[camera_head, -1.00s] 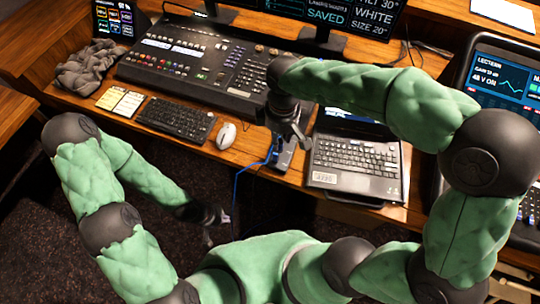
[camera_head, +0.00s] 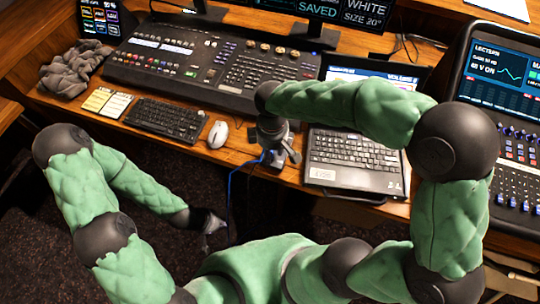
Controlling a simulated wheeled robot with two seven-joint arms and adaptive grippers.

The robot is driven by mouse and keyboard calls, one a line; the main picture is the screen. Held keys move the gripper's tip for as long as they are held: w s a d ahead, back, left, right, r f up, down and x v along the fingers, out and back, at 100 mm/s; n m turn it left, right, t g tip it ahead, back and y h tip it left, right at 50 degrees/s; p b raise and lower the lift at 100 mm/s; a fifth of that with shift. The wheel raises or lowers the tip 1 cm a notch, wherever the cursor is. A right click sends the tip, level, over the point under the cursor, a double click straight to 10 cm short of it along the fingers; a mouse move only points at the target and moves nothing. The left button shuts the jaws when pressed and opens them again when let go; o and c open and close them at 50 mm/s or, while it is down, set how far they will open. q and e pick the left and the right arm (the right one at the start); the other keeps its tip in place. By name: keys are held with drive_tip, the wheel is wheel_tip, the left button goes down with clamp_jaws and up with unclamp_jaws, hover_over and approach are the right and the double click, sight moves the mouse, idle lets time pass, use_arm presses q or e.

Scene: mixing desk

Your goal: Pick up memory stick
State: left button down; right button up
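I cannot make out a memory stick; it is too small or hidden behind my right gripper. My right gripper (camera_head: 280,157) points down at the desk's front edge, between the white mouse (camera_head: 218,134) and the laptop (camera_head: 352,160). Its fingers look spread, and I see nothing held between them. A blue cable (camera_head: 232,182) runs from beside this gripper down over the edge; what it joins is mostly covered by the gripper. My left gripper (camera_head: 211,231) hangs low over the dark floor, away from the desk, with its fingers apart and empty.
A black keyboard (camera_head: 166,118) lies left of the mouse, with yellow and white note cards (camera_head: 107,102) beside it. A large mixing console (camera_head: 205,62) stands behind. A grey cloth (camera_head: 76,68) lies at the far left. A lectern screen and panel (camera_head: 500,85) stand at right.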

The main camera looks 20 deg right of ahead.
drive_tip(key=shift+f, duration=0.35)
clamp_jaws()
drive_tip(key=shift+r, duration=0.2)
